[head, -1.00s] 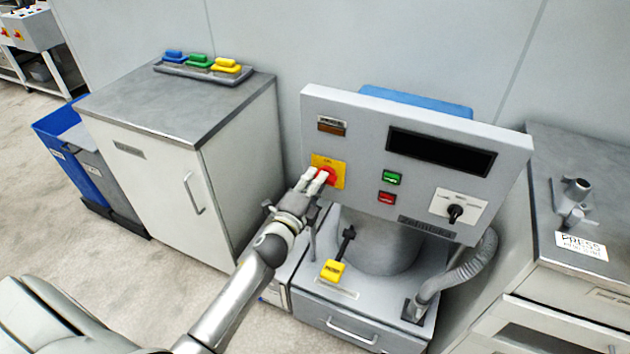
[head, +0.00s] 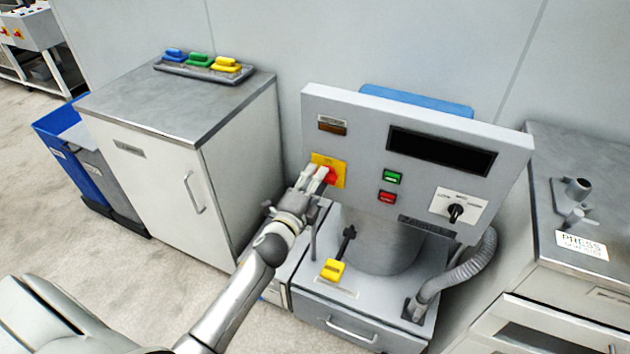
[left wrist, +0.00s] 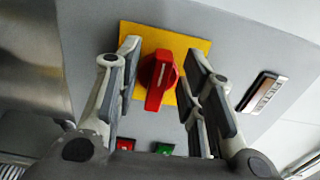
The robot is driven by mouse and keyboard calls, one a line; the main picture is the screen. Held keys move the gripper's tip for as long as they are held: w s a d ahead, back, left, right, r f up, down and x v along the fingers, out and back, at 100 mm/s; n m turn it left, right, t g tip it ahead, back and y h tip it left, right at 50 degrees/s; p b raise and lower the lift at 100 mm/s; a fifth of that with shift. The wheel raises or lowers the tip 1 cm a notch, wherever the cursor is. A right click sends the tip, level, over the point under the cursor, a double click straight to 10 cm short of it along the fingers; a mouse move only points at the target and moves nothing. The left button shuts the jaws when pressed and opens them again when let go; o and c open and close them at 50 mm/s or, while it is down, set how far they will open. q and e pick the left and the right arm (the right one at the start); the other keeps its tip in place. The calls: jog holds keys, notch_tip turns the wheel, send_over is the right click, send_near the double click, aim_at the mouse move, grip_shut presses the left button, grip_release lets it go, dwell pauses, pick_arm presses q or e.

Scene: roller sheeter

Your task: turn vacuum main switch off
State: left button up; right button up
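The main switch is a red rotary knob (left wrist: 160,79) on a yellow plate (left wrist: 199,45), on the left of the grey control panel (head: 366,197). The knob (head: 329,175) also shows in the head view, partly covered by my fingers. My left gripper (head: 317,176) is at the knob. In the left wrist view its fingers (left wrist: 163,75) are apart, one on each side of the knob, with gaps visible between them and it. The knob's handle is slightly tilted in that view. My right gripper is not in view.
The panel also holds a green button (head: 392,177), a red button (head: 387,198), a black selector (head: 456,212) and a dark display (head: 441,151). A yellow-handled lever (head: 333,270) stands below. A cabinet (head: 160,195) is on the left; a grey hose (head: 465,268) is on the right.

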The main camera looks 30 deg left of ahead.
pick_arm(q)
jog(key=s, duration=1.2)
jog(key=shift+d, duration=0.2)
dwell(0.5)
jog(key=s+d+f+n+g, duration=0.1)
jog(key=s+f+n+g, duration=0.25)
jog(key=f, duration=0.85)
jog(key=s+d+f+n+g, duration=0.1)
jog(key=s+f+n+g, duration=0.3)
jog(key=f, duration=0.8)
jog(key=s+d+f+n+g, duration=0.15)
jog(key=s+f, duration=0.45)
jog(key=f, duration=0.6)
jog(key=s+f+n+g, duration=0.3)
jog(key=s+f, duration=0.4)
jog(key=s, duration=0.6)
jog(key=s+f+n+g, duration=0.3)
jog(key=s+f+g, duration=0.2)
jog(key=s, duration=0.9)
notch_tip(320, 180, down, 3)
jog(key=shift+d+f+h, duration=0.1)
jog(key=shift+d+h, duration=0.15)
jog(key=shift+h, duration=0.05)
jog(key=shift+s, duration=0.1)
